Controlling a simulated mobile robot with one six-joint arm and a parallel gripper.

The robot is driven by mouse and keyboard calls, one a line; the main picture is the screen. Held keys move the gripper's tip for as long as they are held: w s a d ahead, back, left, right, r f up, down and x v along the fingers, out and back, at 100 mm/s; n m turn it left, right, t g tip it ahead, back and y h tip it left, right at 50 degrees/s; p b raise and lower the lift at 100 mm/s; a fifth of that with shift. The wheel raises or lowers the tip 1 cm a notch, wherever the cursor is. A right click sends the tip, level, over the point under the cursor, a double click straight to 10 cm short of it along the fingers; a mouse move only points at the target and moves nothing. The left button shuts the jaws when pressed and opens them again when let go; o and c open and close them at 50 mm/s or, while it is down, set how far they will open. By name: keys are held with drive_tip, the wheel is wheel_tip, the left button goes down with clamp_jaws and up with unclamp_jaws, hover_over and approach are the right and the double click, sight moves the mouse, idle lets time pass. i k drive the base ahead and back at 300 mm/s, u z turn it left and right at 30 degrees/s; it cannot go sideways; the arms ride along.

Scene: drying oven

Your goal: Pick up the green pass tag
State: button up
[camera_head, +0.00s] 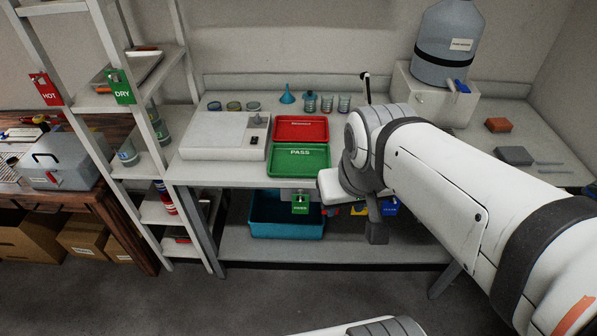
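A small green tag (300,204) with pale lettering too small to read hangs just below the front edge of the bench, in front of a blue bin. It is the likely pass tag. My gripper (376,232) is at the end of my white arm, to the right of this tag and apart from it. It points down below the bench edge. Only a dark grey part of it shows, and its fingers cannot be made out. A green tray (299,160) marked PASS lies on the bench above the tag.
A red tray (301,129) is behind the green tray, with a white device (226,137) to its left. Red, yellow and blue tags (390,207) hang partly hidden by my arm. A blue bin (286,222) stands on the lower shelf. A DRY tag (122,87) hangs on the left rack.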

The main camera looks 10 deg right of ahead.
sight(303, 208)
drive_tip(key=z, duration=3.05)
drive_tip(key=k, duration=2.3)
drive_tip(key=u, duration=1.45)
drive_tip(key=i, duration=1)
